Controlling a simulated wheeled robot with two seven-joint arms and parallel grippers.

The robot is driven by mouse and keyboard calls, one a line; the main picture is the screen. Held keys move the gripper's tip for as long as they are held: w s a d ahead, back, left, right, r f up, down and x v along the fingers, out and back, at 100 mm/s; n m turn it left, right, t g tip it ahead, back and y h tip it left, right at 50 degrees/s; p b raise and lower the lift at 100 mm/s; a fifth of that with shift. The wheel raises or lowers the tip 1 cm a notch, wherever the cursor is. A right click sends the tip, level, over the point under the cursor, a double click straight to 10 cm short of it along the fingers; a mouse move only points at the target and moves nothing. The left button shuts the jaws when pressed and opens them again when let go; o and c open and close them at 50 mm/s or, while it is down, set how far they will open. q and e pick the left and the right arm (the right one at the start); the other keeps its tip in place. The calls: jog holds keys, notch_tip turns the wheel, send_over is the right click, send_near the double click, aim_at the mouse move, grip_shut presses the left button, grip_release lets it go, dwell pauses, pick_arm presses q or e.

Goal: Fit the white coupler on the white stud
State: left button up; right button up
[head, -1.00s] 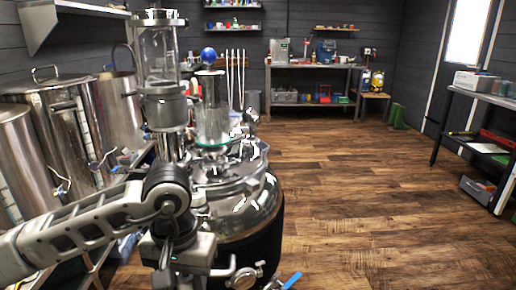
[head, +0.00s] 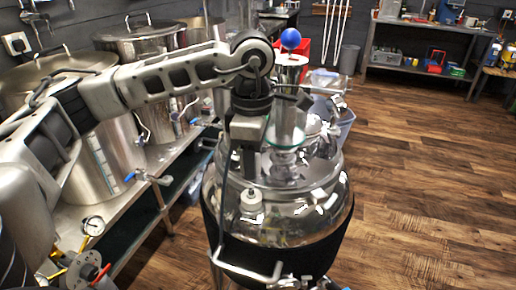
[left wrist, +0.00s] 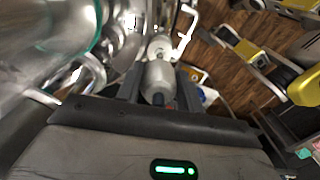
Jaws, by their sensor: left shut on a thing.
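My left gripper (left wrist: 159,88) is shut on the coupler (left wrist: 158,82), a pale, rounded cylinder between its dark fingers in the left wrist view. Beyond the coupler's end is a small whitish round fitting (left wrist: 159,46), which looks like the stud. Whether the two touch cannot be told. In the head view, my left arm reaches in from the left and its wrist points down over the lid of the steel vessel (head: 325,203). A small white fitting (head: 251,201) shows on the near side of the lid, just below the wrist. The fingertips are not clear there. My right gripper is not in view.
Glass and steel column parts and a blue ball (head: 291,39) rise close behind my wrist. A bent metal handle (head: 248,276) sticks out low in front of the vessel. Steel pots (head: 103,150) stand on a bench at left. The wooden floor (head: 420,190) at right is clear.

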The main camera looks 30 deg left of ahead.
aim_at(254, 192)
pick_arm(q)
jog(key=shift+s+f+b, duration=0.1)
jog(key=shift+f+b, duration=0.35)
jog(key=shift+f, duration=0.3)
notch_tip(254, 192, down, 3)
jog(key=shift+r+b, duration=0.15)
jog(key=shift+b, duration=0.7)
jog(key=shift+f+b, duration=0.35)
jog(key=shift+f, duration=0.25)
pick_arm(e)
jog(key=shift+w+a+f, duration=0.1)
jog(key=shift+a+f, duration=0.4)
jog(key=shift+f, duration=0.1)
pick_arm(q)
jog(key=shift+d, duration=0.1)
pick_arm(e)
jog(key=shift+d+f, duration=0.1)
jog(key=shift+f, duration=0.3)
pick_arm(q)
jog(key=shift+b, duration=0.35)
jog(key=shift+f+b, duration=0.55)
jog(key=shift+f, duration=0.1)
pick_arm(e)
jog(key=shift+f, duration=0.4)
